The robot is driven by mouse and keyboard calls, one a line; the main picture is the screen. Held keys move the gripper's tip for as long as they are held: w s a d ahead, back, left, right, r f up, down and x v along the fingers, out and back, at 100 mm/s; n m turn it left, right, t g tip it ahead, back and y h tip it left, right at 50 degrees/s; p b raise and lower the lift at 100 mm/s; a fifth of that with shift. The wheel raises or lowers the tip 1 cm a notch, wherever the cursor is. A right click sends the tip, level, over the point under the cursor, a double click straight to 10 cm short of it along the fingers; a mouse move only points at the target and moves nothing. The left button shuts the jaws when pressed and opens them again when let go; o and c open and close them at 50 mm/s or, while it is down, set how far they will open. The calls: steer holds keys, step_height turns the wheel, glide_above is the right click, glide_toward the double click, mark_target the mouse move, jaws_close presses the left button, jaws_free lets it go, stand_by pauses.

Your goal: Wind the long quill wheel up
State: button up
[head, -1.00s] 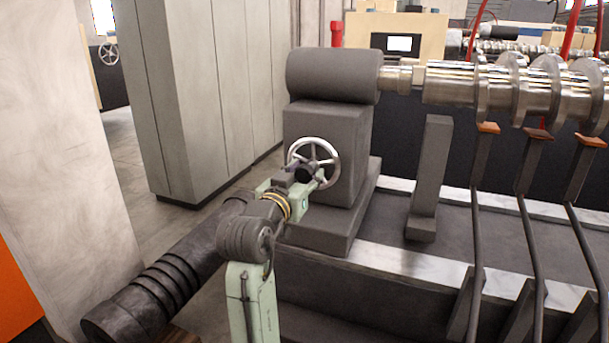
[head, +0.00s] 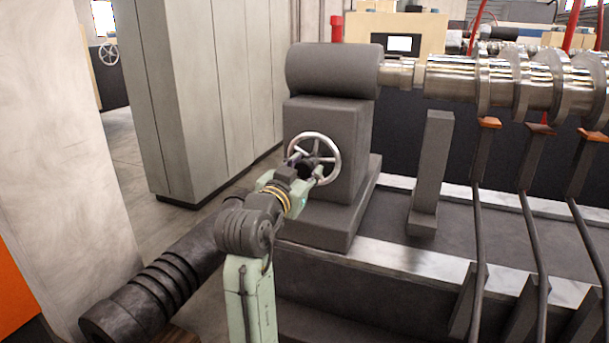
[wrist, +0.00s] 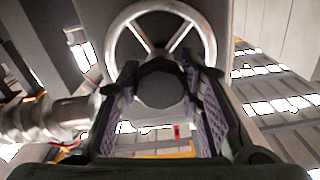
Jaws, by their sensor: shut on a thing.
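The quill wheel (head: 332,138) is a silver spoked handwheel on the front of a dark grey block under a horizontal barrel (head: 334,70). My gripper (head: 304,170) is at the wheel's lower left in the head view and covers part of its rim. In the wrist view the wheel (wrist: 112,42) stands straight ahead, with its lower part hidden. My gripper (wrist: 162,92) has its two fingers on either side of a dark, blunt-ended round piece (wrist: 162,88), shut on it. This piece lies in front of the wheel's lower half; its joint to the wheel is hidden.
A shiny crankshaft (head: 450,82) runs right from the barrel. A grey upright post (head: 432,170) and several slanted dark bars stand on the machine bed at right. A tall grey cabinet (head: 210,90) stands behind at left, with open floor between.

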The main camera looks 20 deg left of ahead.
steer(key=m+b, duration=0.4)
steer(key=m, duration=0.1)
steer(key=shift+a+f+m, duration=0.1)
steer(key=shift+f+m, duration=0.05)
steer(key=shift+m, duration=0.15)
steer(key=m+b, duration=0.3)
steer(key=m, duration=0.1)
steer(key=m+b, duration=0.2)
steer(key=m, duration=0.3)
steer(key=shift+b, duration=0.35)
steer(key=shift+r+m+b, duration=0.15)
steer(key=shift+m+b, duration=0.4)
steer(key=shift+m, duration=0.6)
steer(key=shift+r+m+b, duration=0.1)
steer(key=shift+m+b, duration=0.4)
steer(key=shift+m, duration=0.65)
steer(key=o, duration=1.2)
